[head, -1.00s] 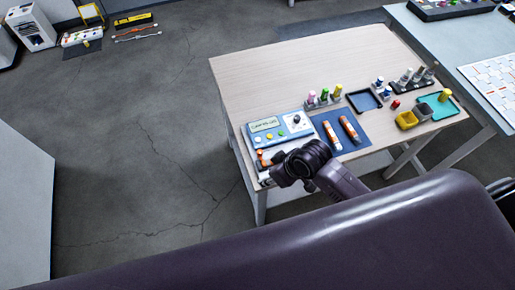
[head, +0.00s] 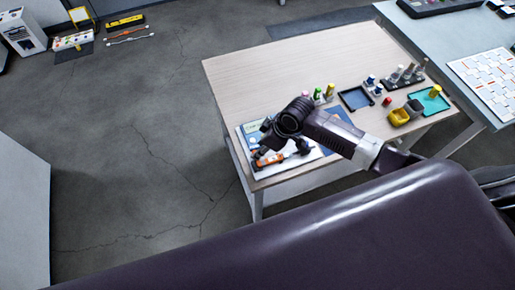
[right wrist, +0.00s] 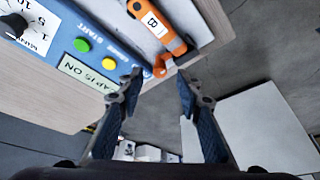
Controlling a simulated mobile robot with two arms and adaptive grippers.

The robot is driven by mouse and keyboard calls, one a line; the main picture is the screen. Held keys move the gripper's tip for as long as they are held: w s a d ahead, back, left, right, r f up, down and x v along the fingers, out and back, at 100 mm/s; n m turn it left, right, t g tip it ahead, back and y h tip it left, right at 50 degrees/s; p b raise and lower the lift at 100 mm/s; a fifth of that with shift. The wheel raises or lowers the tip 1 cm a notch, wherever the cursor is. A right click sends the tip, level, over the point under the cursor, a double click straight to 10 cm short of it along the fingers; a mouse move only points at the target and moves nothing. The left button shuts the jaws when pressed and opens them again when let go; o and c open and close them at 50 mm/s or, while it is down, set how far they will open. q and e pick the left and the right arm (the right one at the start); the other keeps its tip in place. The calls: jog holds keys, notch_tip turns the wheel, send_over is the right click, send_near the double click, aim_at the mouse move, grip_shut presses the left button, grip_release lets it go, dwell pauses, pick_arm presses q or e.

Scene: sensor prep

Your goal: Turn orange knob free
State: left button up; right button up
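An orange-and-white cylinder (right wrist: 160,22) marked "8" lies in a white holder beside the blue control box (right wrist: 75,40). The orange knob (right wrist: 163,66) at its end shows just beyond my right fingertips. My right gripper (right wrist: 161,78) is open, its two dark fingers apart, one to each side of the knob's near end; I cannot tell whether either touches it. In the head view my right gripper (head: 280,153) is over the table's front left corner, with the orange part (head: 268,161) under it. The arm hides much of the box. My left gripper is not in view.
The wooden table (head: 290,70) has free room at the back. Bottles (head: 318,95), a dark blue tray (head: 357,98), a yellow bin (head: 399,117) and a teal tray (head: 420,97) stand to the right. The table edge is close to the knob.

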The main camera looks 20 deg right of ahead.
jog(key=shift+x, duration=1.2)
jog(key=shift+c, duration=0.3)
grip_shut()
